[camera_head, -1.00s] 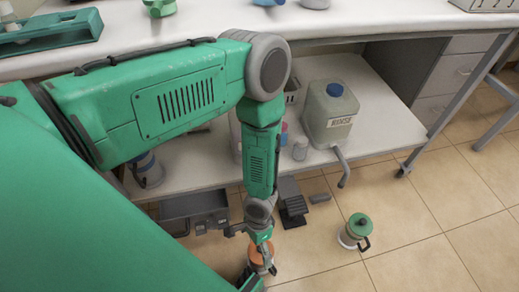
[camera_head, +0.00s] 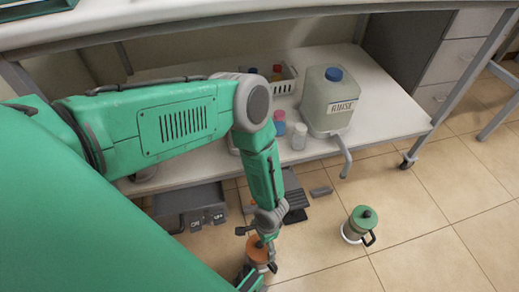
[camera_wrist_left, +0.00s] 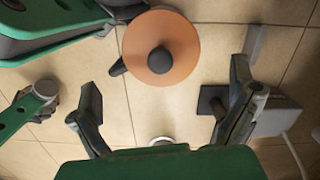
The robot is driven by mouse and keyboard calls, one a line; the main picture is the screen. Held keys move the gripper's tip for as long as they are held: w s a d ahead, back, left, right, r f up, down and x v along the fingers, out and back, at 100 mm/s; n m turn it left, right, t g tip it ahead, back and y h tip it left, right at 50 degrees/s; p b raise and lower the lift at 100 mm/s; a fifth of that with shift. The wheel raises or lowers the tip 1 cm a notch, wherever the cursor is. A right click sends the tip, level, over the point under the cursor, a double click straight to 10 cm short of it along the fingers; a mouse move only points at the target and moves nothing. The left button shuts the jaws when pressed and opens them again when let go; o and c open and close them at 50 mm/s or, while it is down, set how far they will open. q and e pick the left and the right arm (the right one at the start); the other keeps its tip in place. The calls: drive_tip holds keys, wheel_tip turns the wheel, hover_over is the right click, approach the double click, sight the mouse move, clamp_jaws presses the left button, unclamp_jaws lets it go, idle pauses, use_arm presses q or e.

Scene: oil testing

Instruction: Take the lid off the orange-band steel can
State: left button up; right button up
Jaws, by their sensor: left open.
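The orange-band steel can (camera_head: 258,258) stands on the tiled floor at the bottom of the head view, partly hidden by my arm and gripper. Its round orange lid with a dark knob shows from above in the left wrist view (camera_wrist_left: 182,50); the lid covers the can's body there. My left gripper (camera_head: 262,238) is at the lid in the head view. In the wrist view its two fingers are spread wide, with the lid beyond the gap between them. I see no contact with the knob.
A green-lidded can (camera_head: 361,222) with a dark handle stands on the floor to the right. A low shelf holds a rinse canister (camera_head: 328,100), a white basket (camera_head: 284,82) and small jars. A dark pedal (camera_head: 295,200) and grey boxes lie near the arm.

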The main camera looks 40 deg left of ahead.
sight(260, 243)
use_arm(q)
drive_tip(key=shift+s+d+f+b, duration=0.15)
drive_tip(key=shift+d+f+b, duration=0.1)
drive_tip(key=shift+f+b, duration=0.45)
drive_tip(key=f+b, duration=0.1)
drive_tip(key=f, duration=0.1)
drive_tip(key=a+f+b, duration=0.1)
drive_tip(key=shift+s+f, duration=0.2)
drive_tip(key=shift+f, duration=0.15)
drive_tip(key=shift+a+f, duration=0.1)
drive_tip(key=shift+a, duration=0.05)
drive_tip(key=shift+d+r, duration=0.2)
drive_tip(key=shift+d, duration=0.05)
drive_tip(key=c, duration=0.6)
drive_tip(key=shift+d, duration=0.15)
drive_tip(key=c, duration=0.5)
drive_tip(key=shift+o, duration=0.2)
drive_tip(key=shift+a, duration=0.35)
use_arm(e)
drive_tip(key=shift+s+d+f, duration=0.1)
drive_tip(key=shift+f, duration=1.8)
